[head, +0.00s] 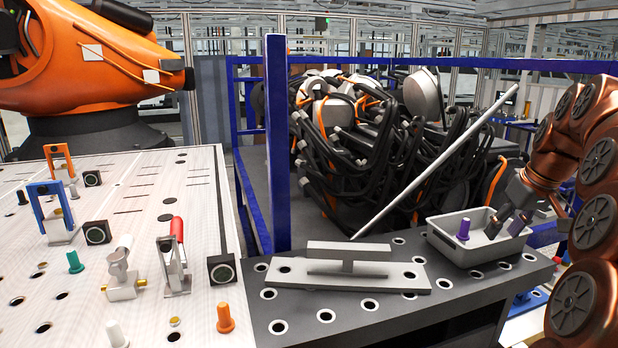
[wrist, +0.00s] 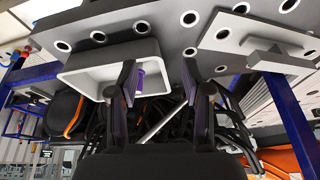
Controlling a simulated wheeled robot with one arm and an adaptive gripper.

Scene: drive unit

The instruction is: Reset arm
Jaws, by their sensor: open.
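My copper-coloured arm (head: 595,220) reaches in from the right side of the head view. My gripper (head: 507,225) is at the right part of a grey tray (head: 465,254), with its fingertips over or inside the rim; the exact height is hard to tell. In the wrist view my gripper (wrist: 162,85) shows two fingers spread apart with nothing held between them. A purple peg (head: 463,229) stands in the left part of the tray. It also shows in the wrist view (wrist: 140,80), partly hidden by the left finger, inside the tray (wrist: 85,80).
The tray sits on a dark perforated table (head: 345,318) beside a grey metal plate with a raised bar (head: 348,270). A white fixture table (head: 150,200) at left holds pegs and clamps. A blue frame post (head: 278,140) and a cable-covered machine (head: 370,140) stand behind.

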